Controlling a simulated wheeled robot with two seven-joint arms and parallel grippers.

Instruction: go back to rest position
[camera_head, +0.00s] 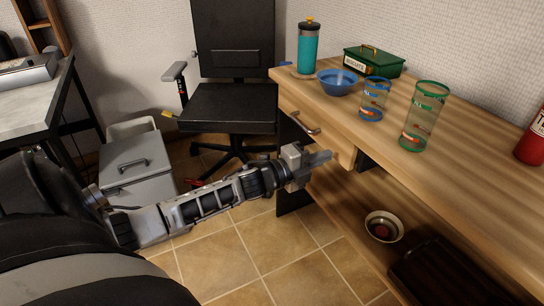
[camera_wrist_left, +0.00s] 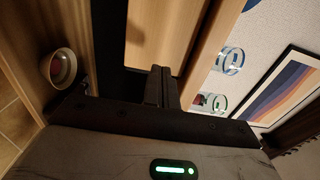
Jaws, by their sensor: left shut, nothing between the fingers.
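My left arm reaches in from the left in the head view. Its gripper (camera_head: 322,159) is in front of the wooden cabinet, below and to the right of the handle (camera_head: 305,124) of the drawer (camera_head: 322,137). In the left wrist view the gripper's two fingers (camera_wrist_left: 160,78) are together with nothing between them, against the pale wood behind. I cannot tell whether the fingertips touch the cabinet. My right gripper is in neither view.
The cabinet top (camera_head: 473,158) holds a blue bowl (camera_head: 338,84), two glasses (camera_head: 424,115), a green tin (camera_head: 372,64) and a teal bottle (camera_head: 307,50). A white bowl (camera_head: 384,227) sits on the lower shelf. A black chair (camera_head: 232,105) stands behind my arm. Tiled floor (camera_head: 285,250) is open below it.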

